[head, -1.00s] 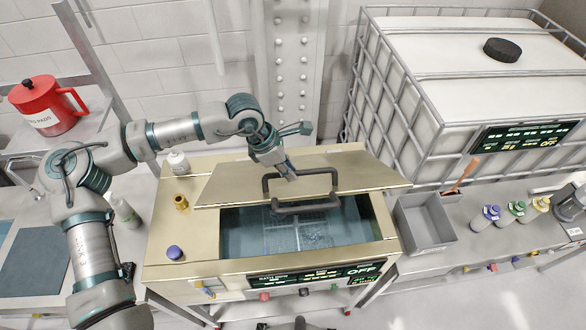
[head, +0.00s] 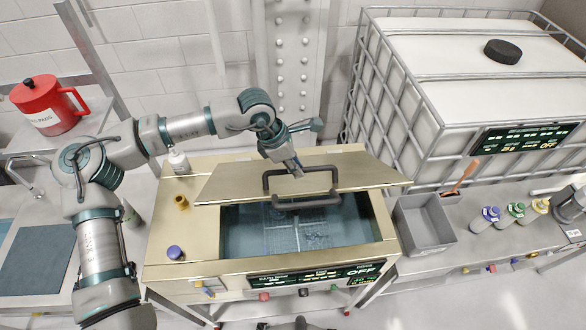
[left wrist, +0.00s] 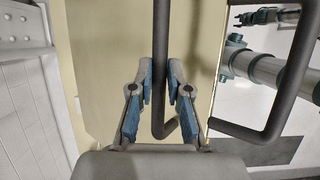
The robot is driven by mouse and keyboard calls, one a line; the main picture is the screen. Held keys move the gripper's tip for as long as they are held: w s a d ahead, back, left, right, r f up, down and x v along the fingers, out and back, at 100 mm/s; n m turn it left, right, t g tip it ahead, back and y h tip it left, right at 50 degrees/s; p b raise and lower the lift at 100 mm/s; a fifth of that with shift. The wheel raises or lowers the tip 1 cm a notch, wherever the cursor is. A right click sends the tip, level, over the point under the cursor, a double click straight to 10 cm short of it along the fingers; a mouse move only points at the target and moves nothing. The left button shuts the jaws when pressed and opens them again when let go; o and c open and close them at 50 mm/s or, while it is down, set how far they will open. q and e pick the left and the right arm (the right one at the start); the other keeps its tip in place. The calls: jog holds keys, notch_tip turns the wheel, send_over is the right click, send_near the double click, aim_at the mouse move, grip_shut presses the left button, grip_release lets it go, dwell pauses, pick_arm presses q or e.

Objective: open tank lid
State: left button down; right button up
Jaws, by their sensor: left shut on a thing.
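The tank (head: 160,235) is a gold-coloured box with bluish liquid and a grid-like basket (head: 282,236) inside. Its lid (head: 235,183) is tilted partly open, with the front edge raised. A dark handle (head: 330,180) stands on the lid. My left gripper (head: 297,172) is at the handle's top bar. In the left wrist view the blue-padded fingers (left wrist: 160,88) are on both sides of the dark handle bar (left wrist: 160,40), shut on it. A second dark loop (left wrist: 262,133) shows to its right. My right gripper is not in view.
A white caged container (head: 440,100) stands right of the tank. A grey bin (head: 425,225) and several small bottles (head: 515,212) are on the right bench. A white bottle (head: 178,162) and a purple-capped item (head: 174,253) are at the tank's left. A red jug (head: 48,105) is at the far left.

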pick_arm(q)
jog(key=w+a+r+p, duration=0.1)
jog(key=w+r+p, duration=0.2)
jog(key=w, duration=0.5)
jog(key=w+a+r+p, duration=0.2)
jog(key=w+r, duration=0.3)
jog(key=w, duration=0.4)
jog(key=shift+w+a+r+p, duration=0.2)
jog(key=shift+r+p, duration=0.2)
jog(key=shift+p, duration=0.4)
